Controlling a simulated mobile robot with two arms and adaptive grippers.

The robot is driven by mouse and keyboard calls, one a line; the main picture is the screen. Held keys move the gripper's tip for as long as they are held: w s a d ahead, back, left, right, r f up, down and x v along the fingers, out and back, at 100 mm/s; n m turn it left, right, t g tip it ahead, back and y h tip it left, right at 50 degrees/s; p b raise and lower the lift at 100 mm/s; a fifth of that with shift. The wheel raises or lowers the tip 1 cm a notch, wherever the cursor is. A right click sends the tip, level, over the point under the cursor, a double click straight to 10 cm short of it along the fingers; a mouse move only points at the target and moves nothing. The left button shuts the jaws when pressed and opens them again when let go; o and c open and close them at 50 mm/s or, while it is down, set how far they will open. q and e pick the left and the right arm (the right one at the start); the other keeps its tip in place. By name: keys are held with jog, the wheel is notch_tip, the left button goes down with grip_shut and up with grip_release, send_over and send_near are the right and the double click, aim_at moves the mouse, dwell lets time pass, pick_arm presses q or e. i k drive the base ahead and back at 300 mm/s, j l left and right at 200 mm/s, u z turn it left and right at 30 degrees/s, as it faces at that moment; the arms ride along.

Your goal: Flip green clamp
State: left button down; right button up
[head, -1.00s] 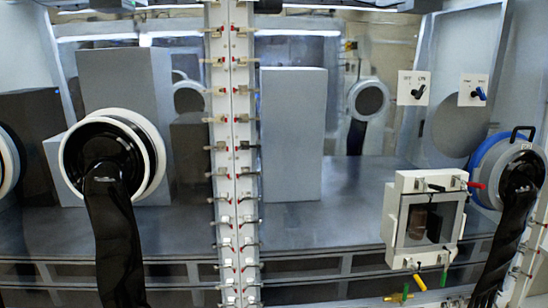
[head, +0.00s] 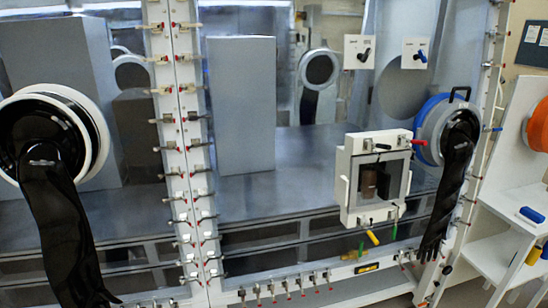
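A small white box-shaped door (head: 346,172) with a dark window stands out from the glovebox front, right of centre. Several clamps with coloured handles sit around it. The green clamp (head: 394,230) is at its lower edge, towards the right, with its handle pointing down. A yellow-handled clamp (head: 373,237) is beside it on the left. A red-handled clamp (head: 419,142) sticks out at the upper right and a black-handled one (head: 383,147) is on the top edge. Another small green part (head: 361,248) shows lower down. Neither of my grippers is in view.
Black gloves hang from a white-ringed port (head: 96,130) at left and a blue-ringed port (head: 424,133) right of the door. A clamp-lined post (head: 186,160) stands left of centre. A white shelf unit (head: 512,150) with an orange ring (head: 538,125) is at far right.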

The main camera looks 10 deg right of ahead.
aim_at(395, 227)
jog(key=l+z, duration=0.2)
jog(key=z, duration=0.2)
jog(key=l+z, duration=0.2)
jog(key=z, duration=0.25)
jog(key=i+l, duration=0.15)
